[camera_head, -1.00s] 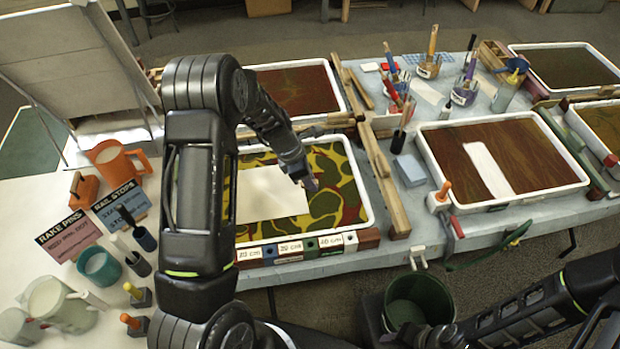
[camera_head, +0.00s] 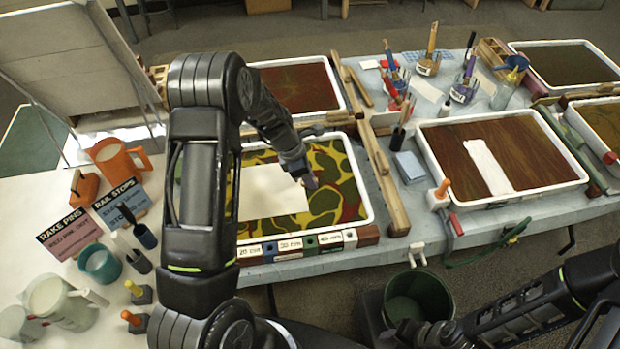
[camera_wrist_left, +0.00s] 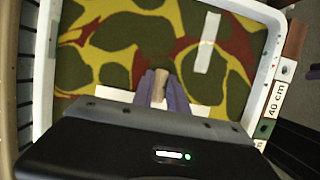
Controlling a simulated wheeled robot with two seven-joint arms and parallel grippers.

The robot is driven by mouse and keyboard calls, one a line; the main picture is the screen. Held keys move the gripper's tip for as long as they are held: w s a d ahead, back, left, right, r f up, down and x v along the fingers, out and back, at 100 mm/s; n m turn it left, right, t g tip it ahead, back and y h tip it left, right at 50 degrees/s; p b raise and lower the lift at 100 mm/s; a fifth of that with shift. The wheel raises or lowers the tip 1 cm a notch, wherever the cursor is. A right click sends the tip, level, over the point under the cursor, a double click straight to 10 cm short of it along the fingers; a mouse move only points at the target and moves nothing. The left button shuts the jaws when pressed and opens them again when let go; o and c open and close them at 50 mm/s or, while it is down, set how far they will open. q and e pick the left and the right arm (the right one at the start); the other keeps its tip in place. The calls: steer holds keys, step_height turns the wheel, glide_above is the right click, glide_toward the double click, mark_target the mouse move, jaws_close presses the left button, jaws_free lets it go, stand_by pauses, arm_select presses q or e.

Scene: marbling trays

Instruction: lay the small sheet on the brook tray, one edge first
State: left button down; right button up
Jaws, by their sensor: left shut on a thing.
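The small sheet (camera_head: 270,192), plain white, lies low over the left part of the near tray (camera_head: 367,200), which has a white rim and a green, yellow and red pattern. I cannot read a tray name. My left gripper (camera_head: 309,182) is at the sheet's right edge. In the left wrist view its purple fingers (camera_wrist_left: 161,88) are shut on a small tan piece at the sheet's edge, and white sheet (camera_wrist_left: 196,109) shows beside them. Whether the sheet fully touches the surface I cannot tell. My right arm crosses the bottom right; its fingers cannot be made out.
A brown tray (camera_head: 575,195) on the right holds a narrow white strip (camera_head: 489,166). Wooden rails (camera_head: 384,180) stand between the trays. Brush pots crowd the back. Jugs, cups and signs fill the white table (camera_head: 60,185) on the left. A green bin (camera_head: 412,298) stands below.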

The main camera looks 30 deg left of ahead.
arm_select(q)
steer(key=c, duration=0.9)
jaws_free()
steer(key=shift+r, duration=0.1)
steer(key=shift+r+p, duration=1.2)
steer(key=shift+r, duration=0.05)
steer(key=shift+r+p, duration=0.7)
steer(key=shift+r, duration=1.95)
